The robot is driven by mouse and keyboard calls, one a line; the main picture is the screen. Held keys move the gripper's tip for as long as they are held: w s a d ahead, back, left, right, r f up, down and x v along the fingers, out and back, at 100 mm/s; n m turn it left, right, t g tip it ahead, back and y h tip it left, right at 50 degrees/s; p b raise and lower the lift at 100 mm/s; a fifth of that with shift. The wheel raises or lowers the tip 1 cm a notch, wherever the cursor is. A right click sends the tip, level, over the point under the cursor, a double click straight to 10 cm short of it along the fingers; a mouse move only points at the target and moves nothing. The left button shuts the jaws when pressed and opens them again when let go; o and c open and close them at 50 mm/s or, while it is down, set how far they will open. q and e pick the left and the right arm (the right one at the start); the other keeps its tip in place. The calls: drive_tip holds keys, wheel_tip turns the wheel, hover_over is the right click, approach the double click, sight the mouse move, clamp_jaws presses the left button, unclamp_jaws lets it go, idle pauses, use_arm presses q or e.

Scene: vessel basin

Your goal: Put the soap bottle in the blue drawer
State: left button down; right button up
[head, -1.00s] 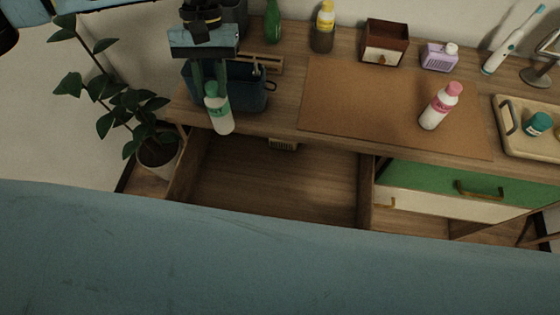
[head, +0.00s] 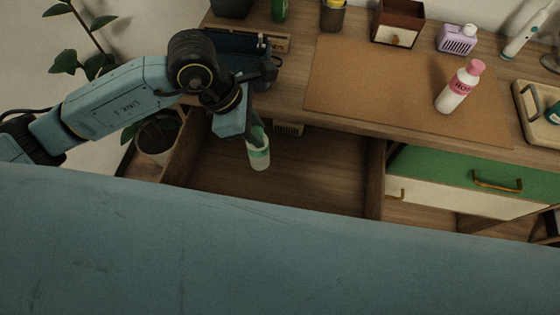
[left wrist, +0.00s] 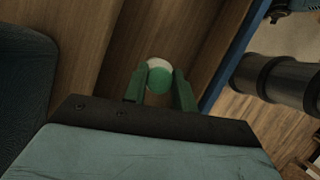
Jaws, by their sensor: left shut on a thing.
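My left gripper (head: 254,130) is shut on a white bottle with a green cap and green label (head: 259,157). The bottle hangs nearly upright, slightly tilted, over the left part of the open drawer (head: 315,180). In the left wrist view the round green cap (left wrist: 159,78) sits between the green fingers, with the wooden drawer floor beneath. A blue edge (left wrist: 228,55) of the drawer shows there. The drawer's front is mostly hidden in the head view, and I cannot tell whether the bottle touches the floor. My right gripper is not in view.
A pink-capped white bottle (head: 459,88) stands on the brown mat (head: 375,85). A dark blue basin (head: 240,46) stands at the counter's left, partly behind my arm. A green drawer (head: 450,168) is at the right.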

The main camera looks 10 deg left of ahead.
sight(258, 154)
use_arm(q)
wheel_tip(258, 154, down, 6)
drive_tip(key=shift+f+b, duration=0.1)
drive_tip(key=shift+b, duration=0.25)
wheel_tip(258, 154, down, 4)
drive_tip(key=shift+r, duration=0.15)
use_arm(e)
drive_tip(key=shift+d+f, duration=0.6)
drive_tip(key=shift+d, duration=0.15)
use_arm(q)
drive_tip(key=shift+b, duration=0.35)
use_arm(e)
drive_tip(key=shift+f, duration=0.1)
use_arm(q)
drive_tip(key=c, duration=1.1)
unclamp_jaws()
